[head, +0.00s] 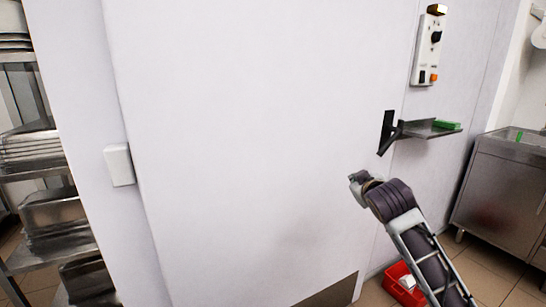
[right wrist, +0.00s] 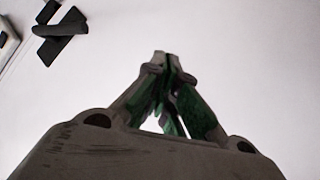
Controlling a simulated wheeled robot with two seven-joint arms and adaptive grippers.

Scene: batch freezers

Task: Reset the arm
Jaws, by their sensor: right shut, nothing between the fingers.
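My right arm comes in from the lower right in the head view, and its gripper (head: 358,180) is in front of the large white freezer door (head: 240,130). In the right wrist view the right gripper (right wrist: 160,58) has its fingertips together with nothing between them. The black door handle (head: 388,132) is above and to the right of the gripper in the head view, and they look apart. The handle also shows at the upper left of the right wrist view (right wrist: 62,30). My left gripper is not in view.
A red bin (head: 399,284) is on the floor. A steel cabinet (head: 500,185) stands right, a loaded rack (head: 38,170) left.

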